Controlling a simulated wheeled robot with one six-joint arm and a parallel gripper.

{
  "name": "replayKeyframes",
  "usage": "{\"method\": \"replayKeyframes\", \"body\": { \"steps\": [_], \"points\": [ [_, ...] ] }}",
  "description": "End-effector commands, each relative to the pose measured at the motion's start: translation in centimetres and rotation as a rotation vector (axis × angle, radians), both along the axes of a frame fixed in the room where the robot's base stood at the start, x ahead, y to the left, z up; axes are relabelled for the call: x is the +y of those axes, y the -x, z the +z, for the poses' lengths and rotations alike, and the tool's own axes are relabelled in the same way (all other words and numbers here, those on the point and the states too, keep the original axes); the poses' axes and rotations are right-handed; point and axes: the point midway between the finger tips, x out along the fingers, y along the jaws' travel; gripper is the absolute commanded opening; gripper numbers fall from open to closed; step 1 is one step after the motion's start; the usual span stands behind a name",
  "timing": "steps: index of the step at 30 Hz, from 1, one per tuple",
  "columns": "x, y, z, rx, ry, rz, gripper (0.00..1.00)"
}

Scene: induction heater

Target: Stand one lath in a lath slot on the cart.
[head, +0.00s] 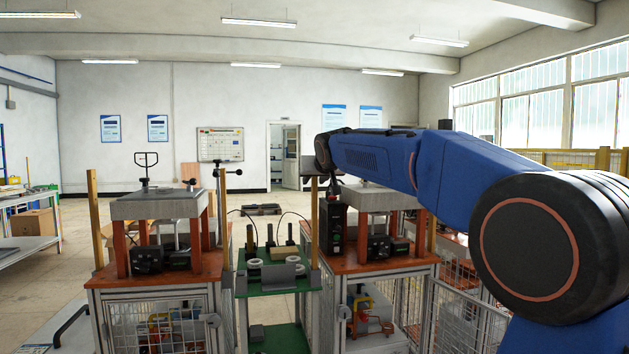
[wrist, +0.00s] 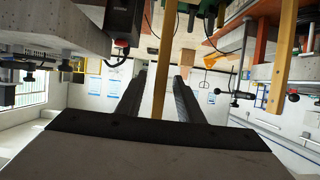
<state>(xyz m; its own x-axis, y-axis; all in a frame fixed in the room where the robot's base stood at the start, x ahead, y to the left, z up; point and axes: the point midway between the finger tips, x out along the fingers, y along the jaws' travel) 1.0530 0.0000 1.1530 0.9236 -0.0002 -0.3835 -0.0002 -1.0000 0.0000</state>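The green cart (head: 262,282) stands between two benches in the head view. I cannot make out its lath slots clearly. A yellow wooden lath (head: 315,222) stands upright between the cart and the right bench; I cannot tell what holds its foot. Another lath (head: 94,218) stands upright at the left bench's left side. In the wrist view, which is upside down, a lath (wrist: 163,75) lies between my gripper's (wrist: 160,75) two dark fingers, with visible gaps on both sides. The fingers are apart. A second lath (wrist: 285,50) shows at right.
The left bench (head: 160,266) and right bench (head: 385,265) carry grey blocks on orange legs. White rings (head: 254,264) and dark upright pieces sit on the cart. A pole with a black knob (head: 222,176) rises beside the left bench.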

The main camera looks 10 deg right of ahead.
Motion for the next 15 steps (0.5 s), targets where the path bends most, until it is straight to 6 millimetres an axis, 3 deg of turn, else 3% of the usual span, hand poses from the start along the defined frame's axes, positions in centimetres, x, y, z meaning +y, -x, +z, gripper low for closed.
{"method": "replayKeyframes", "body": {
  "steps": [5, 15],
  "points": [
    [0.0, 1.6, 0.8, -0.002, 0.000, 0.001, 0.34],
    [0.0, 7.7, 3.3, -0.003, -0.001, 0.001, 0.34]
  ]
}}
